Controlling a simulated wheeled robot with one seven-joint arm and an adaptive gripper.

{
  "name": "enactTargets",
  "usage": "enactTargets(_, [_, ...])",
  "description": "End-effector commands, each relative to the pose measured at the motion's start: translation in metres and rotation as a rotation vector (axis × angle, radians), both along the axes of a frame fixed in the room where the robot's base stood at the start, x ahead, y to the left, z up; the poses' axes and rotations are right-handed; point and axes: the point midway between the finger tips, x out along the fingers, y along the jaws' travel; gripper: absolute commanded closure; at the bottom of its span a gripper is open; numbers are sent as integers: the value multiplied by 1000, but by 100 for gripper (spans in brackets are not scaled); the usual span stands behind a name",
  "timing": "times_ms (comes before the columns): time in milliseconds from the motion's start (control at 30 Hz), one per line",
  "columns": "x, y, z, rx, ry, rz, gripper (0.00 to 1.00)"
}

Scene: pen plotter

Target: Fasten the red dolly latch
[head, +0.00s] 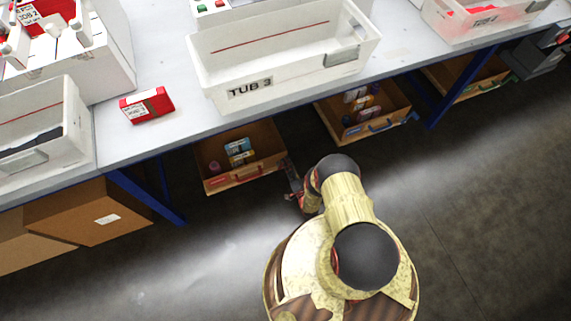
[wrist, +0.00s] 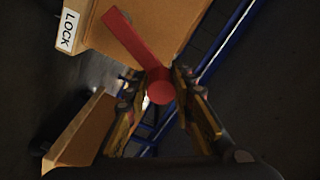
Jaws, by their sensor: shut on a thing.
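The red dolly latch (wrist: 135,38) is a flat red bar with a round knob at its lower end, set against a tan wooden panel (wrist: 164,22) in the wrist view. The bar slants from upper left down to the knob. A white LOCK label (wrist: 68,30) is at the panel's left edge, apart from the bar. My gripper (wrist: 160,80) has its two fingers on either side of the knob and is shut on it. In the head view my gripper (head: 293,182) is low beside the left wooden crate, and my arm partly hides it. The latch cannot be made out there.
A wooden crate (head: 245,176) with bottles stands under the workbench (head: 134,147), left of my gripper; another crate (head: 376,128) stands to its right. Blue table legs (head: 150,197) flank them. A tub marked TUB 3 (head: 288,88) sits above. The floor in front is clear.

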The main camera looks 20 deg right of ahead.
Motion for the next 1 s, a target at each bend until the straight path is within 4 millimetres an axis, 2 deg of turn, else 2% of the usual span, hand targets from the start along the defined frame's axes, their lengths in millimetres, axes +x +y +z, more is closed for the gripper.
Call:
enactTargets(300, [-1,-5,-5,87,2,3,100])
enactTargets(767, [-1,-5,-5,96,3,4,100])
enactTargets(800, [-1,-5,-5,96,3,4,74])
enactTargets(1000, [-1,-6,-5,95,2,2,62])
